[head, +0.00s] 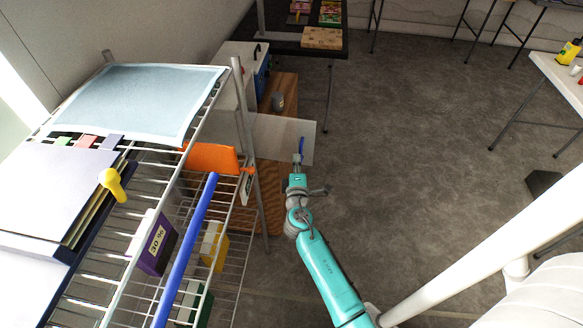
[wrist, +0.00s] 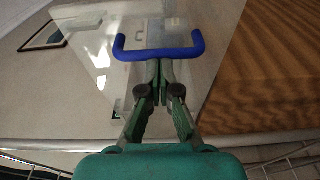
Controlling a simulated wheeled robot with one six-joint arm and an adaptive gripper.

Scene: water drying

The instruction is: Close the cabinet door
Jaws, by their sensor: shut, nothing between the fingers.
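The cabinet door (head: 275,135) is a pale, partly see-through panel that stands out from the wooden cabinet (head: 284,88), so it is open. A blue bar handle (head: 302,145) is on the door near its outer end. In the wrist view the blue handle (wrist: 160,53) is a wide U shape across the glossy door (wrist: 95,100). My gripper (head: 298,160) is at the handle, and its closed fingertips (wrist: 160,64) lie just below the bar in the wrist view. Nothing is between the fingers. I cannot tell whether they touch the handle.
A wire shelf rack (head: 127,260) with folders, boxes and a blue tube (head: 188,250) stands at the left, close to my arm. A dark grey object (head: 278,101) stands on the cabinet. A dark table (head: 292,45) is behind.

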